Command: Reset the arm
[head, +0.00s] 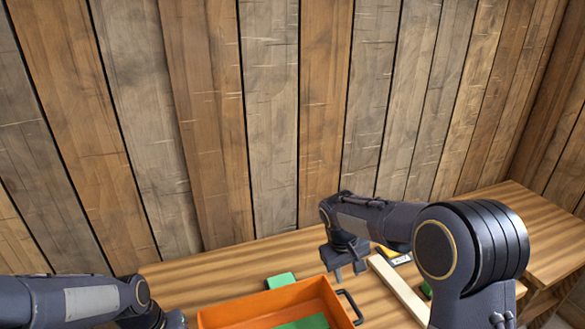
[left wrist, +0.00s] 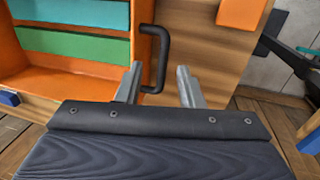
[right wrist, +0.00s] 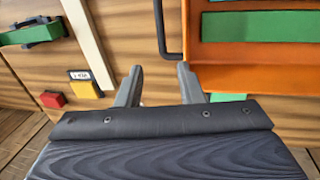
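My right gripper (head: 346,270) hangs over the table, just behind the right end of the orange crate. In the right wrist view its two fingers (right wrist: 160,85) stand apart with nothing between them. My left arm comes in at the lower left of the head view, and its gripper is cut off by the bottom edge there. In the left wrist view the left gripper's fingers (left wrist: 158,85) are apart and empty, near the black handle (left wrist: 160,50) of the crate.
The orange crate (head: 235,311) holds green pieces (head: 300,323). A green block (head: 280,281) lies behind it. A pale wooden strip (head: 398,290) and a yellow-and-black item (head: 394,255) lie to the right. A plank wall (head: 270,120) closes the back. Another wooden table (head: 530,225) stands right.

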